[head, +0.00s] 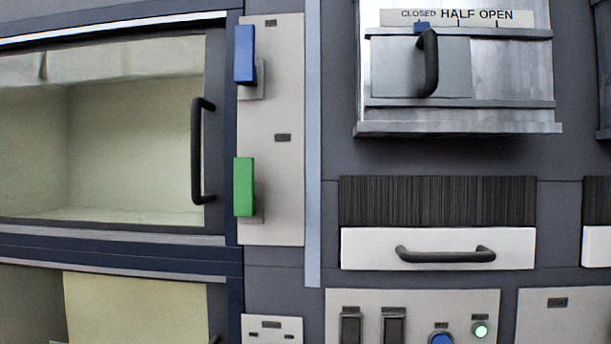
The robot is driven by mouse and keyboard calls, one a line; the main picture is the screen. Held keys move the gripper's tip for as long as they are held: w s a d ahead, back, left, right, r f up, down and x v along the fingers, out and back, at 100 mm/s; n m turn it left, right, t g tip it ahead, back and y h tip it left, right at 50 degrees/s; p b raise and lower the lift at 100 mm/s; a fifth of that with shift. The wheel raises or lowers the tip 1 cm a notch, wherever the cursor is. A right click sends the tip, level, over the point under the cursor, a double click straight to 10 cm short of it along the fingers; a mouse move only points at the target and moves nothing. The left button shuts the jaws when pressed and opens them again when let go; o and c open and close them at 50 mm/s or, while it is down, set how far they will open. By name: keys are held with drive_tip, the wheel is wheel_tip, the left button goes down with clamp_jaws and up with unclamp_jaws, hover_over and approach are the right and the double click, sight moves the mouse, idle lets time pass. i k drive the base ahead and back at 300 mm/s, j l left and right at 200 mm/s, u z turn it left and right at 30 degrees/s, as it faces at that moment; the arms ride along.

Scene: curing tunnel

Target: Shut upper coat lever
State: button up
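A light panel (271,205) left of centre carries two levers. The upper one is a blue lever (244,54), its handle upright on a small grey mount. Below it is a green lever (243,187), also upright. The small labels above them are too small to read, so I cannot tell by label which is the coat lever. Neither lever has anything touching it. My gripper is not in view.
Left is a glazed chamber door (130,140) with a black handle (197,150) sticking out. Right is a metal shutter (455,70), its blue pointer (422,27) under CLOSED. Below are a white drawer (438,260) and a switch panel (415,300) with a lit green lamp (480,330).

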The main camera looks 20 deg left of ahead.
sight(244, 199)
drive_tip(key=u, duration=1.55)
